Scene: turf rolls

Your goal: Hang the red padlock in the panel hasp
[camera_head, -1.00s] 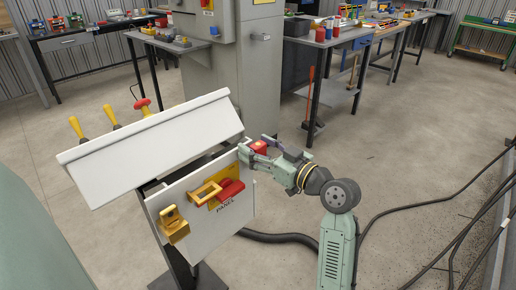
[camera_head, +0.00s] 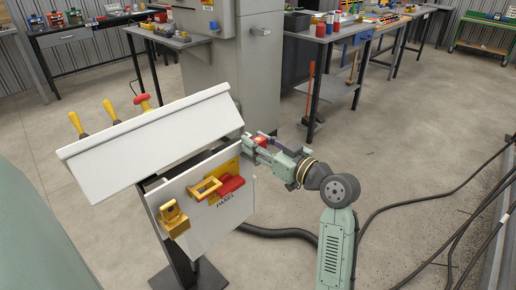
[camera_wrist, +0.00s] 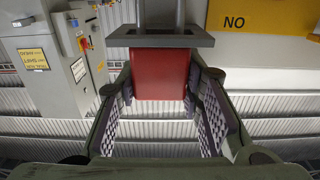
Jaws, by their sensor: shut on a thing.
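The red padlock (camera_wrist: 160,75) is between my fingers in the wrist view, its red body towards me, with a dark grey top and a pale shackle running up out of frame. I cannot tell clearly which fitting is the hasp.
A sloped white cover (camera_head: 150,147) overhangs the panel; yellow-handled tools (camera_head: 109,110) and a red knob stick up behind it. A grey cabinet (camera_head: 255,75) stands behind. A dark hose (camera_head: 285,237) lies on the floor.

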